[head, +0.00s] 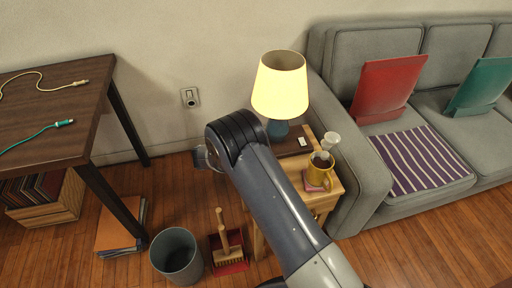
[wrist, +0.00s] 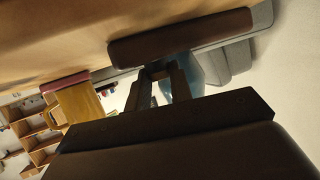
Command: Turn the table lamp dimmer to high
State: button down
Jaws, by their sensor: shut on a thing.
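The table lamp has a lit cream shade (head: 281,88) and a teal base (head: 277,130). It stands at the back of the small wooden side table (head: 322,201). In the wrist view, which is upside down, my gripper (wrist: 159,73) is shut on a small dark piece, seemingly the dimmer knob, beside a dark brown bar-shaped block (wrist: 180,36). The teal lamp base (wrist: 193,76) is behind the right finger. The knob's marks and setting cannot be read. In the head view my arm hides the fingertips and the knob.
A yellow mug (head: 321,174) of dark drink sits on a pinkish block at the side table's front, near a clear glass and a small white object (head: 303,142). A grey sofa (head: 360,163) adjoins on the right. A bin (head: 176,258) and dustpan (head: 229,262) are below.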

jog(key=shift+w+m+g+h, duration=0.1)
jog(key=shift+m+g+h, duration=0.4)
jog(key=shift+m, duration=0.1)
jog(key=shift+r, duration=0.1)
jog(key=c, duration=1.3)
grip_release()
jog(key=v, duration=1)
jog(key=shift+a+r+p, duration=0.15)
jog(key=shift+a+p, duration=0.2)
jog(key=shift+a, duration=0.05)
